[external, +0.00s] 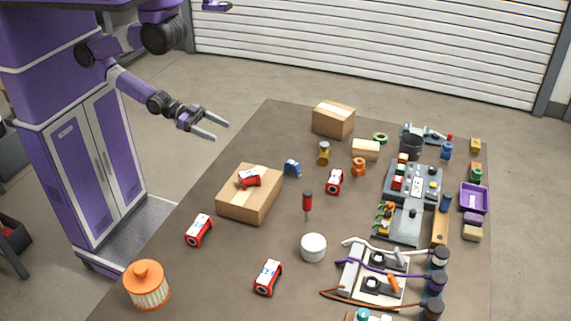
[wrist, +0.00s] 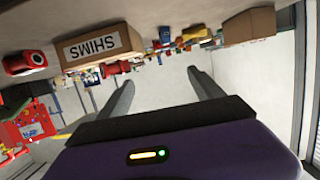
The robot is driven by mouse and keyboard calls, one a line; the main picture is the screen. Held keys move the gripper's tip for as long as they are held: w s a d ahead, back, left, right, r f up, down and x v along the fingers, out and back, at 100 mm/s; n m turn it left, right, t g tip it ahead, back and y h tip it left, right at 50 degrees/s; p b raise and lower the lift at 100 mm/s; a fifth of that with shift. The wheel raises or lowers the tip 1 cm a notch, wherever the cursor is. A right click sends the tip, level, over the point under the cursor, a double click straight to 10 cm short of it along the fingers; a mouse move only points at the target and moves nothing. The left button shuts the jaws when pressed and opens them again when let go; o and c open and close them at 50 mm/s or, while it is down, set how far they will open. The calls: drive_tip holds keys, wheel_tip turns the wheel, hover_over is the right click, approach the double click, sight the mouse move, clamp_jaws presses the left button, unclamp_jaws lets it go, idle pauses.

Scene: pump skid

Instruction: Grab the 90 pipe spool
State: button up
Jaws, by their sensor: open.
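Several red pipe spools with white labels are on the brown table: one (external: 199,230) near the left edge, one (external: 268,277) at the front, one (external: 335,182) mid-table and one (external: 249,179) on top of a cardboard box (external: 240,207). Their label text is too small to read, so I cannot tell which is the 90. My gripper (external: 220,131) is open and empty, above and left of the table, apart from all the spools. In the wrist view my gripper (wrist: 160,78) has empty space between its fingers. A red spool (wrist: 24,62) shows at the upper left there.
The wrist view appears upside down, with a box marked SHIMS (wrist: 100,47). An orange-topped filter (external: 147,286), a white tub (external: 313,247) and a red-handled tool (external: 307,203) stand on the table. Fixtures with hoses (external: 375,275) crowd the right side. Another box (external: 333,120) stands at the back.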

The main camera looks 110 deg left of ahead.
drive_tip(key=shift+o, duration=0.4)
drive_tip(key=o, duration=0.4)
drive_tip(key=shift+o, duration=0.2)
